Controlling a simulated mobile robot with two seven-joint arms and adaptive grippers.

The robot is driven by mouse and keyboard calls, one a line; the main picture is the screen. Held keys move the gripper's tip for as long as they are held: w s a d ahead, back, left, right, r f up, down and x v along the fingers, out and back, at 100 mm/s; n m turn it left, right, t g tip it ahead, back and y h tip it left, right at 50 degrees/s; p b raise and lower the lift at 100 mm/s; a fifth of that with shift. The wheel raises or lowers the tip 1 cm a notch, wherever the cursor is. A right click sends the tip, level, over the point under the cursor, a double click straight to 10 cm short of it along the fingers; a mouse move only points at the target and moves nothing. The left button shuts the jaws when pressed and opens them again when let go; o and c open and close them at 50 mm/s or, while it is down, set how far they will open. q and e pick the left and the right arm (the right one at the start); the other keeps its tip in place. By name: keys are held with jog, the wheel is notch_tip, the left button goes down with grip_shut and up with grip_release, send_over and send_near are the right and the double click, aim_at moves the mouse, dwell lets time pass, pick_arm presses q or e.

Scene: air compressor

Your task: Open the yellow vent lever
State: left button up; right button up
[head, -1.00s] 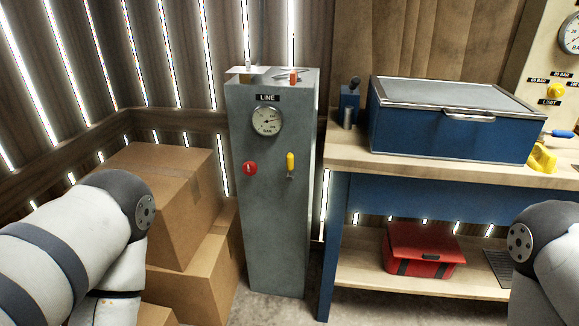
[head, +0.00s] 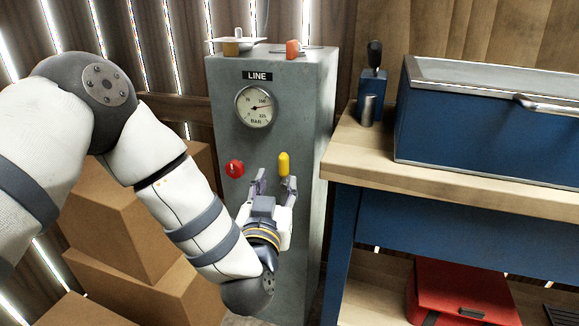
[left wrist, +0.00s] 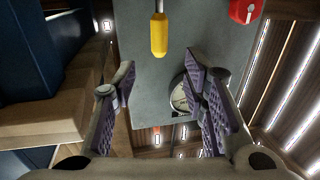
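The yellow vent lever (head: 284,163) hangs upright on the front of the grey LINE cabinet (head: 305,120), below and right of the round gauge (head: 254,107). My left gripper (head: 274,180) is open and empty, its fingers pointing up at the cabinet front just below and around the lever's lower end in the head view. In the left wrist view the lever (left wrist: 159,35) shows beyond the open fingers (left wrist: 158,85), at the top middle, and no finger visibly touches it. My right gripper is not in view.
A red knob (head: 235,168) sits left of the lever; it also shows in the left wrist view (left wrist: 245,10). Cardboard boxes (head: 130,225) stand left. A wooden workbench (head: 440,185) with a blue case (head: 480,130) is close on the right.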

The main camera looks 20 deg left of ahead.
aim_at(283, 163)
pick_arm(q)
jog(key=w, duration=0.3)
jog(key=w+a, duration=0.1)
jog(key=w, duration=0.4)
jog(key=shift+w+a+f+b, duration=0.15)
jog(key=shift+w+a+b, duration=0.05)
jog(key=shift+w+b, duration=0.2)
grip_shut()
